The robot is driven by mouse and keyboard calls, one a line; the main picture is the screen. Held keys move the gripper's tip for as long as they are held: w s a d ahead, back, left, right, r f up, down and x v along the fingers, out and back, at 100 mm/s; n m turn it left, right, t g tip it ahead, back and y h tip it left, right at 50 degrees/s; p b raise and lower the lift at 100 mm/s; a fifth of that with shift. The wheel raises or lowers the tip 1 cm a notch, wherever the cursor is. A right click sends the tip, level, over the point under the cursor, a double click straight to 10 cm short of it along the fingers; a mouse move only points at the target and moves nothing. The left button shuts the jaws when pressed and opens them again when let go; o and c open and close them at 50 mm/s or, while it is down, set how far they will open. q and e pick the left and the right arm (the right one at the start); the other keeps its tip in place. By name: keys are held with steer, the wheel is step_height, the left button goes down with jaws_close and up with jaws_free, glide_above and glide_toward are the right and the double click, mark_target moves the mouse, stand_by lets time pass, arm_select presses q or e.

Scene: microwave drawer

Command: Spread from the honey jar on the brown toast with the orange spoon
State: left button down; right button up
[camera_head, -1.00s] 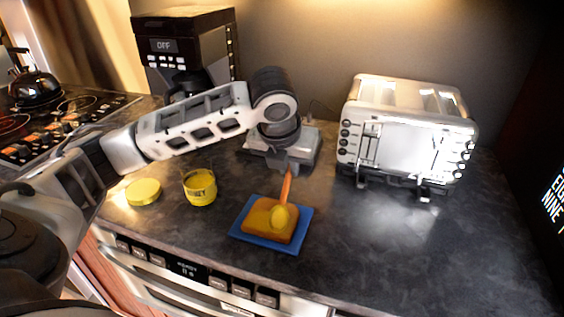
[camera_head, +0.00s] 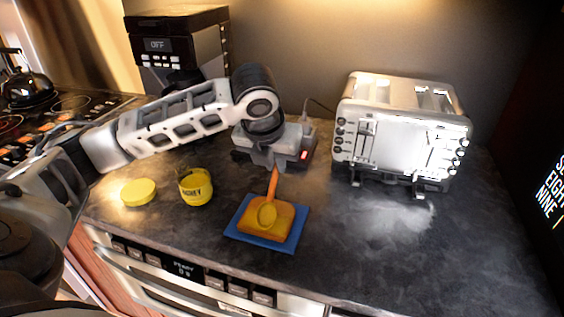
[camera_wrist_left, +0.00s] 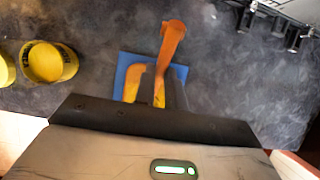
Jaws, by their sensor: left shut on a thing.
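My left gripper (camera_head: 274,166) is shut on the handle of the orange spoon (camera_head: 273,184), above the toast. The spoon is tilted, and its yellowish bowl end is over or on the toast; I cannot tell if it touches. The brown toast (camera_head: 283,222) lies on a blue square plate (camera_head: 246,236). In the left wrist view the spoon (camera_wrist_left: 171,42) sticks out past the fingers, and the blue plate (camera_wrist_left: 122,75) shows behind them. The open yellow honey jar (camera_head: 196,188) stands upright left of the plate and also shows in the left wrist view (camera_wrist_left: 48,64). My right gripper is not in view.
A yellow lid (camera_head: 138,192) lies left of the jar. A silver toaster (camera_head: 402,130) stands at the back right. The counter right of the plate is clear.

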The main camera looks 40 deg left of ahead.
arm_select(q)
steer(key=shift+s+a, duration=0.1)
steer(key=shift+a, duration=0.1)
steer(key=shift+s+a+f, duration=0.1)
steer(key=shift+s+a, duration=0.1)
steer(key=shift+a, duration=0.45)
steer(key=shift+s+a, duration=0.2)
steer(key=shift+a, duration=0.45)
steer(key=shift+w, duration=0.15)
steer(key=shift+w+a, duration=0.2)
steer(key=shift+w, duration=0.3)
steer(key=shift+w+a, duration=0.15)
steer(key=shift+w, duration=0.3)
steer(key=shift+w+a, duration=0.15)
steer(key=shift+w, duration=0.4)
steer(key=shift+w+a, duration=0.15)
steer(key=shift+w, duration=0.35)
